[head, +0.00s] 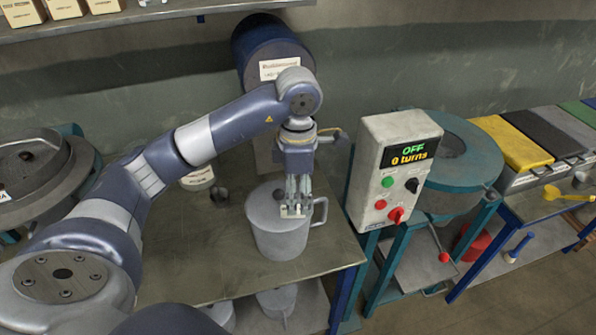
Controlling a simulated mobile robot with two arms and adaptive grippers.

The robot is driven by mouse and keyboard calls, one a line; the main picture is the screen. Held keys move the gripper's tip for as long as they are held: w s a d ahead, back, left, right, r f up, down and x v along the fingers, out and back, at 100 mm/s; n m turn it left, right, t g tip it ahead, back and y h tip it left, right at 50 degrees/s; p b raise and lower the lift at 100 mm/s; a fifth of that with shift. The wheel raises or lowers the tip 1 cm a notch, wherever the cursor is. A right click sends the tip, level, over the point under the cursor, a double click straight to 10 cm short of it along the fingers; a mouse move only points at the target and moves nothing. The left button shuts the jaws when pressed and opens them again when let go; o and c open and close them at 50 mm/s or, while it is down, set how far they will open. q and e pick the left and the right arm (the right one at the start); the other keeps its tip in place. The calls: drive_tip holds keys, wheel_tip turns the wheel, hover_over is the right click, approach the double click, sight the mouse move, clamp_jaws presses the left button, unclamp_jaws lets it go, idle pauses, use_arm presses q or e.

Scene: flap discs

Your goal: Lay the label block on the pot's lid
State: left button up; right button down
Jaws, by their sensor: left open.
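The grey metal pot (278,238) stands on the table with its lid (263,203) on and its handle to the right. My left gripper (293,207) points straight down over the right part of the lid, with its fingers apart. A small pale block (291,212) shows at the fingertips, at lid level; it looks like the label block lying on the lid, but the fingers partly hide it and I cannot make out any marking. My right gripper is out of view.
A control box (392,170) reading "OFF 0 turns" stands right of the pot. A blue drum machine (270,50) is behind, and a small white jar (198,179) stands left of it. The table's front left is clear.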

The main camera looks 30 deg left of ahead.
sight(298, 209)
use_arm(q)
wheel_tip(298, 209, up, 9)
drive_tip(key=shift+f, duration=0.2)
idle(0.7)
